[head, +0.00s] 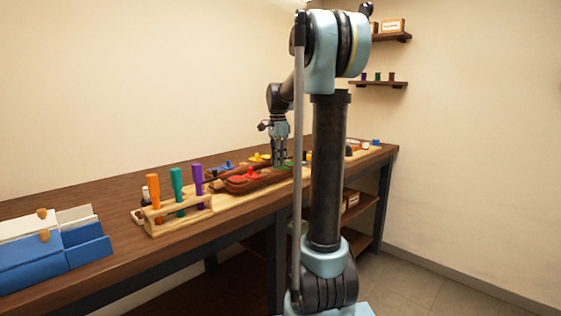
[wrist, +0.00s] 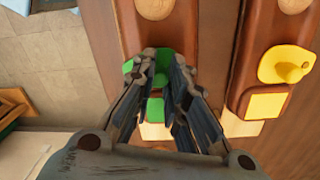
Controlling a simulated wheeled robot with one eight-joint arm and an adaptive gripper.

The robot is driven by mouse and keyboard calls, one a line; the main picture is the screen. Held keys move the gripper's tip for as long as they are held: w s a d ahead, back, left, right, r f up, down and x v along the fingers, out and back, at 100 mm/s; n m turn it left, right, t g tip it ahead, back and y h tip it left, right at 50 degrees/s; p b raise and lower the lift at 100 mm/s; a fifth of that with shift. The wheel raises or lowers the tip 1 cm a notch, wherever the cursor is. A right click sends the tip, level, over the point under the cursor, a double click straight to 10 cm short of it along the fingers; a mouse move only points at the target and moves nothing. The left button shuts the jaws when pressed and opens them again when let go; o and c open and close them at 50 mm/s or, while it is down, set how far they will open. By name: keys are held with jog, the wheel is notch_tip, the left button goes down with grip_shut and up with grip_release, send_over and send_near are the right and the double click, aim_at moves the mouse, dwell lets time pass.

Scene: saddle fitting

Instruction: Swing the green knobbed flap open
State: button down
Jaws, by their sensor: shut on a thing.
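The green knobbed flap (wrist: 161,80) is on a brown leather-like saddle piece (wrist: 188,22) in the wrist view, between my fingertips. My gripper (wrist: 160,62) is shut on its knob, which the fingers mostly hide. A green patch also shows below, between the fingers. In the head view my gripper (head: 280,160) reaches down to the saddle piece, and a bit of green (head: 284,164) shows beside the fingers. How far the flap is swung cannot be told.
A yellow knobbed flap (wrist: 285,65) lies right of my gripper. A red flap (head: 250,174) is nearer on the bench (head: 100,192). A wooden rack (head: 180,214) with orange, teal and purple handles and a blue-and-white box (head: 40,260) stand at the left. Floor shows past the bench edge.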

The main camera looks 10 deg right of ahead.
aim_at(282, 171)
jog(key=n, duration=0.2)
jog(key=s+n, duration=0.1)
jog(key=n, duration=0.1)
jog(key=a+n, duration=0.1)
jog(key=n, duration=0.1)
jog(key=shift+s, duration=0.2)
jog(key=n, duration=0.1)
jog(key=s+n, duration=0.1)
jog(key=n, duration=0.3)
jog(key=shift+s+a, duration=0.1)
jog(key=shift+s, duration=0.2)
jog(key=n, duration=0.3)
jog(key=s+n, duration=0.1)
jog(key=shift+s+d+t, duration=0.1)
jog(key=shift+d+t, duration=0.2)
jog(key=shift+s+d+n, duration=0.15)
jog(key=shift+n, duration=0.55)
jog(key=shift+s+d+n, duration=0.1)
jog(key=shift+n, duration=0.6)
jog(key=shift+s+d+n, duration=0.1)
jog(key=shift+d+n, duration=0.1)
jog(key=shift+n, duration=0.6)
jog(key=c, duration=1.6)
grip_release()
jog(key=shift+o, duration=0.2)
jog(key=shift+r, duration=0.1)
